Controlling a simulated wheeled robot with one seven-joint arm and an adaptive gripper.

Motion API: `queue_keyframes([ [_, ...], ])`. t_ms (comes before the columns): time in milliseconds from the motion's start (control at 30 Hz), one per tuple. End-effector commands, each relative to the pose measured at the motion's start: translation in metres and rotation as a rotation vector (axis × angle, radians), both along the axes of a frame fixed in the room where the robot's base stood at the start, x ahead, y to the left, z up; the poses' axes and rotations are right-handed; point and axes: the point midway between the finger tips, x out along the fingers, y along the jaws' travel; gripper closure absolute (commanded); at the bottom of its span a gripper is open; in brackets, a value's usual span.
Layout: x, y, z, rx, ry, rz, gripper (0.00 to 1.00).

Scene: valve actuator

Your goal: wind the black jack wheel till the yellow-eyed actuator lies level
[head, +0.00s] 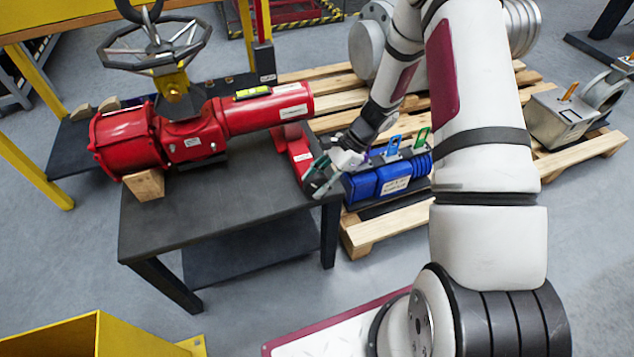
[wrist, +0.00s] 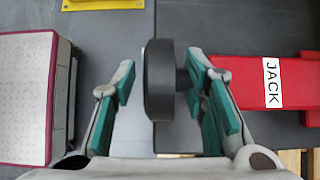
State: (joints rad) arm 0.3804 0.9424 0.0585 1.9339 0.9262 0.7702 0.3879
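The red actuator (head: 170,135) lies on a dark table, its left end by a wooden block (head: 146,184). A yellow part (head: 172,84) stands on its top under a grey handwheel, and a yellow-green level (head: 252,92) sits on its barrel. I cannot tell its exact tilt. The red jack (head: 293,150) stands under the barrel's right end; its "JACK" label shows in the wrist view (wrist: 272,84). The black jack wheel (wrist: 160,95) is edge-on between my open fingers, with its hub to the right. My gripper (wrist: 161,62) also shows at the table's right edge (head: 322,174), its fingers apart.
A blue unit (head: 390,180) with coloured tags sits on a wooden pallet (head: 360,236) right beside my gripper. The grey handwheel (head: 155,45) rises above the actuator. The table's front top (head: 200,226) is clear. A yellow bin (head: 75,340) stands at lower left.

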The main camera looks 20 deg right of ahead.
Motion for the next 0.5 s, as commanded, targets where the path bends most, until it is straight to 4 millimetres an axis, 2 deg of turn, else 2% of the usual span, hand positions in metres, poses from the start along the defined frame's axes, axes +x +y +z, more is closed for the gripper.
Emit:
queue_keyframes([
  [500, 0.001, -0.059, 0.072, -0.002, -0.002, -0.002, 0.6],
])
